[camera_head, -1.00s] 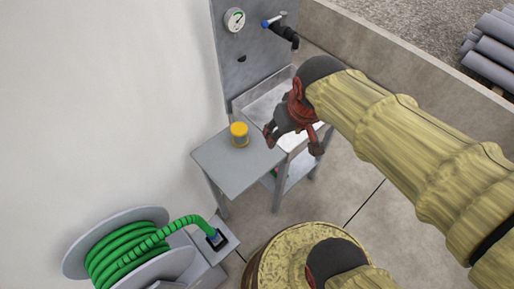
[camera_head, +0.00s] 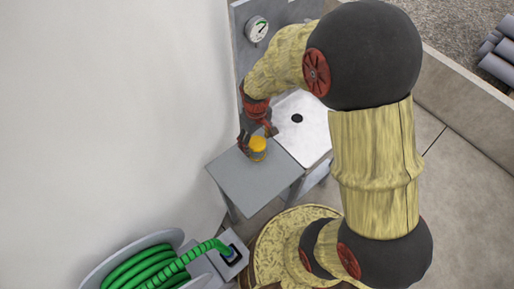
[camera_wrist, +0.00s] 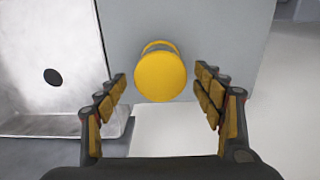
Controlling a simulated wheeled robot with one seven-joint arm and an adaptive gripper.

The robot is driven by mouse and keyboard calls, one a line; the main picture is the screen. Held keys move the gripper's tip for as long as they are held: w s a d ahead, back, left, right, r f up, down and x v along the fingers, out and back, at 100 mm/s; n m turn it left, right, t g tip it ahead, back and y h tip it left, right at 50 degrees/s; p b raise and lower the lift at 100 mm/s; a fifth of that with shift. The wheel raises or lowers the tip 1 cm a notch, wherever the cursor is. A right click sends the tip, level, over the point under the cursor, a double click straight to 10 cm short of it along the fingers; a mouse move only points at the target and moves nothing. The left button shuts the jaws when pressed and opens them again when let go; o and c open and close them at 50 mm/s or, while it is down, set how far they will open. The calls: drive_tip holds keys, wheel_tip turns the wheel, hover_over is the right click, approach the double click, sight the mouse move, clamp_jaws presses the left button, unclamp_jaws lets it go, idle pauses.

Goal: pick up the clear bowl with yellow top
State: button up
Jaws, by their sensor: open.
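The clear bowl with yellow top (camera_head: 258,146) stands on the grey side shelf (camera_head: 236,176) beside the sink. In the wrist view its round yellow lid (camera_wrist: 161,76) faces the camera, with a sliver of its side showing behind. My gripper (camera_wrist: 162,88) is open, its two fingers spread left and right of the lid, with clear gaps on both sides. In the head view my gripper (camera_head: 258,133) is close beside the bowl and partly hides it. I cannot tell the exact distance between fingertips and bowl.
A white sink (camera_head: 308,128) with a dark drain adjoins the shelf and also shows in the wrist view (camera_wrist: 30,60). A panel with a gauge (camera_head: 257,29) rises behind. A green hose reel (camera_head: 140,268) stands at lower left. The shelf around the bowl is clear.

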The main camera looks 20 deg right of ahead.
drive_tip(key=f, duration=0.1)
drive_tip(key=f+b, duration=0.1)
drive_tip(key=f, duration=0.1)
drive_tip(key=f+b, duration=0.1)
drive_tip(key=f, duration=0.1)
drive_tip(key=shift+s+d, duration=0.1)
drive_tip(key=shift+s, duration=0.2)
drive_tip(key=shift+r, duration=0.1)
drive_tip(key=shift+c, duration=0.3)
drive_tip(key=c, duration=1.3)
